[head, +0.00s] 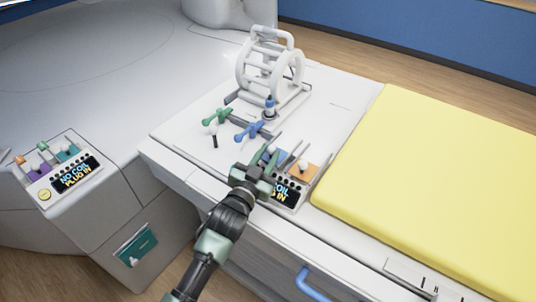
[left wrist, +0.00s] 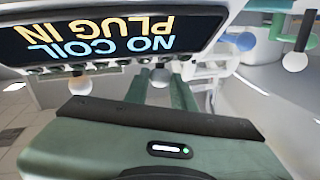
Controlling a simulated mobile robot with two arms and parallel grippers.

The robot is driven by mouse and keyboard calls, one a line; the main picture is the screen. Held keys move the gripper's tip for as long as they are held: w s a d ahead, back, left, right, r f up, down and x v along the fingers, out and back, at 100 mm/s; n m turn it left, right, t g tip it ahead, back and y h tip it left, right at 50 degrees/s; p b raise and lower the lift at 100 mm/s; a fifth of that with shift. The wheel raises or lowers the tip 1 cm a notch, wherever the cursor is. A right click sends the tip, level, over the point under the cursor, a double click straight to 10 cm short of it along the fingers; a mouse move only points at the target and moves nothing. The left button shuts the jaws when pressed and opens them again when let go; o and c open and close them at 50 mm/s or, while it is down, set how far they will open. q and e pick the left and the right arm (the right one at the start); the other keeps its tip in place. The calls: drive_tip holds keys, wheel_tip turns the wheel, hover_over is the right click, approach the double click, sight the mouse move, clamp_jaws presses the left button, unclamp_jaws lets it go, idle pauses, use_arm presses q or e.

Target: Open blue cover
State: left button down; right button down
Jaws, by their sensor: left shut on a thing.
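The panel (head: 287,193) on the white table has a "NO COIL PLUG IN" screen and small coloured covers. The blue cover (head: 283,158) is at its back, partly hidden by my left gripper (head: 266,163). An orange cover (head: 304,171) with a white ball knob is to its right. My left gripper reaches in from the front and is shut at the blue cover. In the left wrist view, the green fingers (left wrist: 160,90) close around a white ball knob (left wrist: 160,77) below the upside-down screen (left wrist: 105,32). Whether the cover is raised is hidden. My right gripper is not in view.
Blue (head: 249,131) and green (head: 217,117) plug-like parts lie behind the panel, before a white cage-like coil (head: 271,68). A yellow mattress (head: 440,160) is at right. Another similar panel (head: 68,175) is at left. A blue handle (head: 311,284) is in front.

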sight(272, 153)
use_arm(q)
drive_tip(key=x, duration=0.1)
drive_tip(key=b+x, duration=0.1)
drive_tip(key=x, duration=0.1)
drive_tip(key=shift+d+b, duration=0.3)
drive_tip(key=shift+d, duration=0.1)
drive_tip(key=shift+w+f, duration=0.1)
drive_tip(key=c, duration=1.2)
unclamp_jaws()
drive_tip(key=shift+b+v, duration=0.35)
drive_tip(key=shift+v, duration=3.65)
